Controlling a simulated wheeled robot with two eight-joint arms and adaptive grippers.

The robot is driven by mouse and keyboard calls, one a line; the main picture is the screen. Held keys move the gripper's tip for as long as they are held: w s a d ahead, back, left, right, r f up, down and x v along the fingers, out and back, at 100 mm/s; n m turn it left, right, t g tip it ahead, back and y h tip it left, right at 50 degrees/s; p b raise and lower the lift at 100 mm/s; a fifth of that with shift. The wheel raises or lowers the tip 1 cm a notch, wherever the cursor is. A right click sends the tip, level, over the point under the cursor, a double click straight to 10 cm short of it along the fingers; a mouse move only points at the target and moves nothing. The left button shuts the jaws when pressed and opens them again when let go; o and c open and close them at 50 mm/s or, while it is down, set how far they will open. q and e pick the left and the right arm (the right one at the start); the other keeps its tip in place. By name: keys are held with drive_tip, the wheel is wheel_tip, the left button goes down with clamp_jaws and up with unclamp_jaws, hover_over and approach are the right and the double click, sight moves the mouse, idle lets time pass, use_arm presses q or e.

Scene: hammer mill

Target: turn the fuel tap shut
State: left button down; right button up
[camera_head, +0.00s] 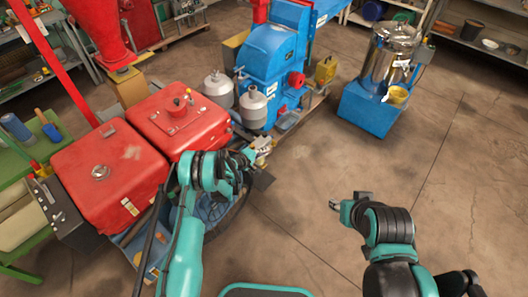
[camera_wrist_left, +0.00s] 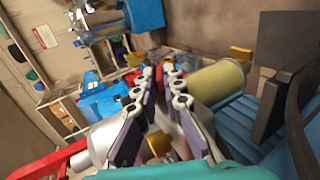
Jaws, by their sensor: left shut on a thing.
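My left gripper (camera_head: 250,156) is beside the near right side of the red engine housing (camera_head: 182,128), low over the machine's base. It also shows in the left wrist view (camera_wrist_left: 161,78), where its two jointed fingers point away from the camera, closed in on a small thing. The fuel tap is not clearly visible; the fingers hide most of what they hold, which fits the tap by its place. My right gripper (camera_head: 345,206) is out over bare floor, apart from everything; its finger gap is too small to judge.
A second red box (camera_head: 110,170) is at the left. The blue mill (camera_head: 268,75) stands behind my left gripper, with grey canisters (camera_head: 252,108) near it. A steel drum (camera_head: 390,55) on a blue base stands at the back right. The floor (camera_head: 440,170) at right is clear.

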use_arm(q)
drive_tip(key=c, duration=1.6)
unclamp_jaws()
drive_tip(key=shift+c, duration=0.2)
drive_tip(key=v, duration=0.7)
drive_tip(key=shift+s, duration=0.15)
drive_tip(key=shift+o, duration=0.3)
drive_tip(key=shift+a+r, duration=0.1)
drive_tip(key=shift+a, duration=0.05)
